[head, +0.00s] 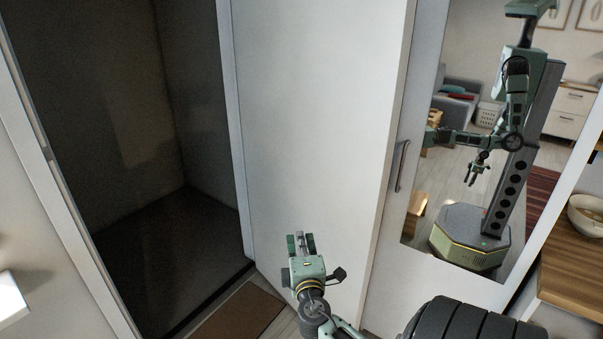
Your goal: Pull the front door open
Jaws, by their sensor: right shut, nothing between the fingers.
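The front door (310,120) is a plain white panel standing swung open, with its left edge beside a dark doorway (120,130). No handle shows on the face of the door turned to me. My right gripper (300,241) is in front of the lower part of this face, pointing up and away from me. It is shut and empty. I cannot tell whether it touches the panel. My left gripper does not show directly in this view.
A brown doormat (235,314) lies at the threshold. Right of the door stands a panel with a bar handle (402,166) and a mirror (470,190) reflecting me and the room. A wooden surface with a bowl (588,216) is at the far right.

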